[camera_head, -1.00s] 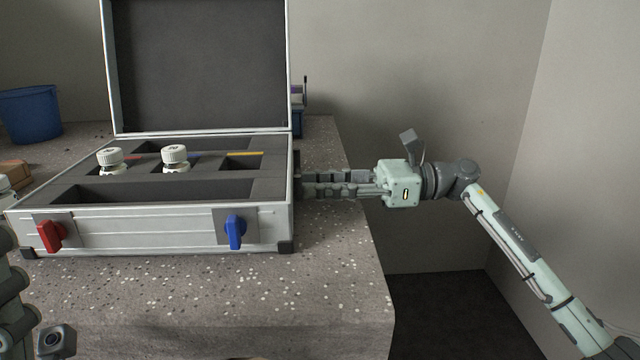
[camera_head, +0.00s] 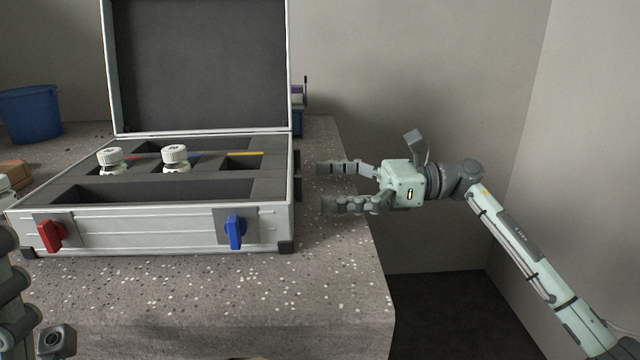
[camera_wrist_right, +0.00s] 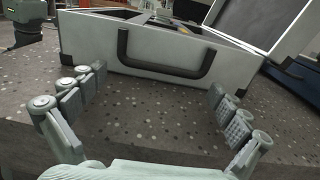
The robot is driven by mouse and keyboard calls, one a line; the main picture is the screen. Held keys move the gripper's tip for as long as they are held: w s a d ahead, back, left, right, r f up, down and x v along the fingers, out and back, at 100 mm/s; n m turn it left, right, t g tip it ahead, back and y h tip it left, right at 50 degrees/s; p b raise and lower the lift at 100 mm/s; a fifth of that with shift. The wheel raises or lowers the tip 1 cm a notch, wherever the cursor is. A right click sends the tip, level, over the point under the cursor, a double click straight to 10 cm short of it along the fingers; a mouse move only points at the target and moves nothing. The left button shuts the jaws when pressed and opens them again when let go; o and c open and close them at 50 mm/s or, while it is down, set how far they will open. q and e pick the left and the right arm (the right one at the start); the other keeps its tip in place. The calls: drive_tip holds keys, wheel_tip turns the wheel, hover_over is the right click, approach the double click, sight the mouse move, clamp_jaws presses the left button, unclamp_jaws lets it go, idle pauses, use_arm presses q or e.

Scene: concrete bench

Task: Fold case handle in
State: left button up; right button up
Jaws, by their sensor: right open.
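The silver case (camera_head: 170,228) stands open on the bench, its lid (camera_head: 200,65) raised at the back. In the right wrist view the case side (camera_wrist_right: 85,40) faces me. Its dark handle (camera_wrist_right: 165,70) hangs down in a U against that side. My right gripper (camera_head: 335,186) is open and empty, to the right of the case and apart from it. In the right wrist view its two fingers (camera_wrist_right: 158,92) are spread wide, short of the handle. Part of my left arm shows at the left edge of the head view; its fingers are not visible.
A red latch (camera_head: 50,236) and a blue latch (camera_head: 235,231) are on the case front. Two white-capped bottles (camera_head: 174,156) (camera_head: 111,158) sit in the foam. A blue bucket (camera_head: 30,114) stands back left. The speckled bench (camera_head: 330,290) is clear in front and ends right.

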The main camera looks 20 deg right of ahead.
drive_tip(key=v, duration=1.1)
drive_tip(key=shift+d, duration=0.15)
drive_tip(key=shift+s, duration=0.1)
